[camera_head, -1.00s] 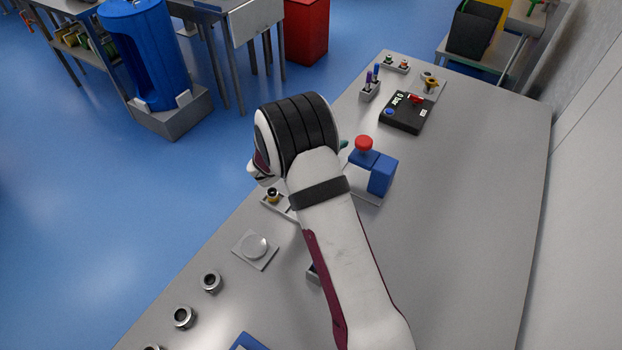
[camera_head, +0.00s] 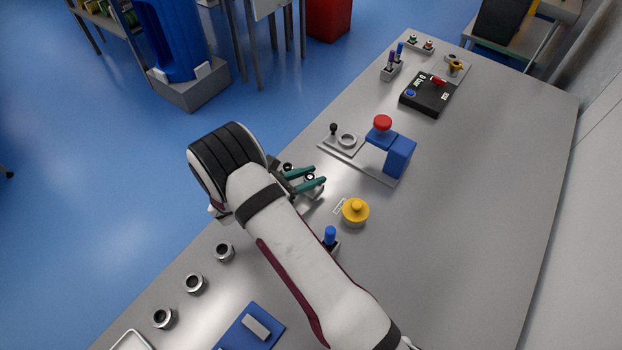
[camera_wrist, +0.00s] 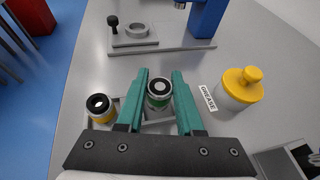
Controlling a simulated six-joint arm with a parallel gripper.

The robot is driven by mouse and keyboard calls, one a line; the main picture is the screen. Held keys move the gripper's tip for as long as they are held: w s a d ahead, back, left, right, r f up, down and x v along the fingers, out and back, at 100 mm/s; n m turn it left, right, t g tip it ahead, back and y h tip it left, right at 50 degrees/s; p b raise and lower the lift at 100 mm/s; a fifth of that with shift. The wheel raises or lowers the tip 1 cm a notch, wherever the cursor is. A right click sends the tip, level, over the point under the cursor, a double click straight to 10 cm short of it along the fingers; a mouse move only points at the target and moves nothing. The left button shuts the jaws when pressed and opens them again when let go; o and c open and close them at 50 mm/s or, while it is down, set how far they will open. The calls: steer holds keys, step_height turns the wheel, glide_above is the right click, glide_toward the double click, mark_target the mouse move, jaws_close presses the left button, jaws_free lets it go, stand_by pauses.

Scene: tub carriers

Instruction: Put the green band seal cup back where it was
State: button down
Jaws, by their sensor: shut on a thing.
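The green band seal cup (camera_wrist: 158,96) is a dark-topped metal cup with a green band, upright between the teal fingers of my gripper (camera_wrist: 160,82) in the wrist view. My gripper (camera_head: 318,180) is shut on it in the head view, where the cup (camera_head: 309,178) shows only partly. Cup and fingers are at the grey carrier (camera_wrist: 127,124); I cannot tell whether the cup rests in it or hangs just above. A yellow band cup (camera_wrist: 100,109) sits in the carrier's left place, just left of my gripper.
A yellow-lidded grease pot (camera_head: 355,211) stands right of the carrier. Behind is a blue press (camera_head: 390,150) with red knob and a ring fixture (camera_head: 348,140). Several metal rings (camera_head: 194,284) line the front left edge. A blue-topped item (camera_head: 330,236) stands beside my arm.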

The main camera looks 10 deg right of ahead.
steer(key=shift+f, duration=0.85)
steer(key=shift+f, duration=0.1)
steer(key=c, duration=0.5)
jaws_free()
steer(key=shift+c, duration=0.2)
